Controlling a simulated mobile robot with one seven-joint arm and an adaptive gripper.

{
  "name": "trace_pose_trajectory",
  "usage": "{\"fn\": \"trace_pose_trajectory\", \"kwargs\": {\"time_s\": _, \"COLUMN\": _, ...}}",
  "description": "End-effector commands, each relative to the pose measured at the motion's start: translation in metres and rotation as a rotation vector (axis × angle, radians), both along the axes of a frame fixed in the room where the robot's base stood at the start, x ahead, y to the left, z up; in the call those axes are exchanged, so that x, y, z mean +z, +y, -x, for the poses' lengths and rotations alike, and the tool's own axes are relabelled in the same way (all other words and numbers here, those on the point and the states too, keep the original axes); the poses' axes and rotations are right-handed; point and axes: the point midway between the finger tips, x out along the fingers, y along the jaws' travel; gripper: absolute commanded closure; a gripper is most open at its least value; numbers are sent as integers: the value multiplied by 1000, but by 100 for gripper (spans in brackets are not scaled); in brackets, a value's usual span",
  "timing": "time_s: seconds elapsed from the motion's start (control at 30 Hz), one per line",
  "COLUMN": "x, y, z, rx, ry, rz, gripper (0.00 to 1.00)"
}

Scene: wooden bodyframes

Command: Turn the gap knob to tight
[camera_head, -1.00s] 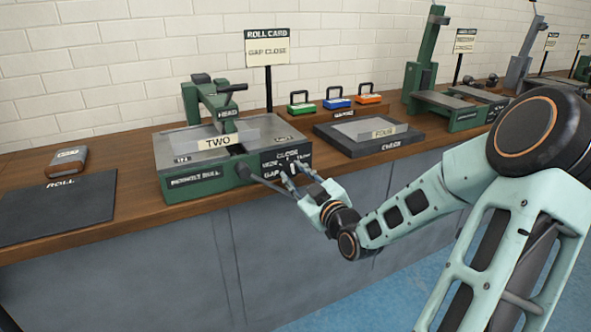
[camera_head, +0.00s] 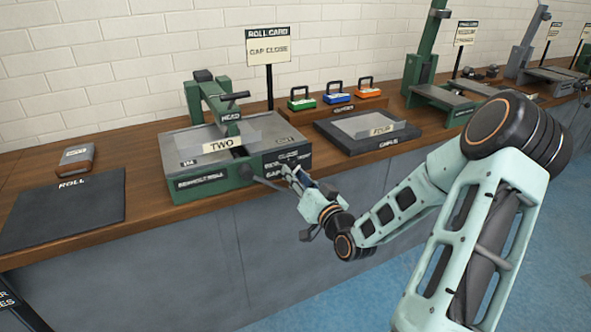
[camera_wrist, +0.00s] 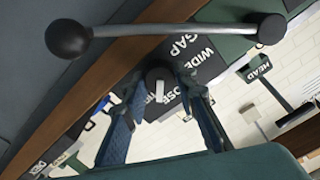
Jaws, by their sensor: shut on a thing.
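The gap knob (camera_wrist: 158,80) is small, round and black with a white pointer mark. It sits on the dark front plate of the green bench machine (camera_head: 205,185), beside lettering that reads "WIDE", "GAP" and partly "CLOSE". In the wrist view my gripper (camera_wrist: 160,88) has a blue-grey finger on either side of the knob and is shut on it. In the head view my gripper (camera_head: 290,172) is at the right of the machine's front face and hides the knob. The roll card (camera_head: 268,45) behind the machine reads "GAP CLOSE".
A grey lever (camera_wrist: 175,30) with a black ball end crosses close to my fingers; it juts from the machine front in the head view (camera_head: 268,184). A dark mat (camera_head: 65,210) lies left.

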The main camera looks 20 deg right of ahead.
Motion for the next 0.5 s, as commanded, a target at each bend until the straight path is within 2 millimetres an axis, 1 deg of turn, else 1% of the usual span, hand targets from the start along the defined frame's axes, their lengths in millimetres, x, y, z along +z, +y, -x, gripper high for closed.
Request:
{"fn": "trace_pose_trajectory", "kwargs": {"time_s": 0.03, "x": 4, "y": 0, "z": -1, "rx": 0, "ry": -2, "rz": -35, "gripper": 98}}
{"fn": "trace_pose_trajectory", "kwargs": {"time_s": 0.2, "x": 4, "y": 0, "z": -1, "rx": 1, "ry": 0, "rz": -148, "gripper": 98}}
{"fn": "trace_pose_trajectory", "kwargs": {"time_s": 0.5, "x": 3, "y": 0, "z": -1, "rx": 0, "ry": 3, "rz": -262, "gripper": 98}}
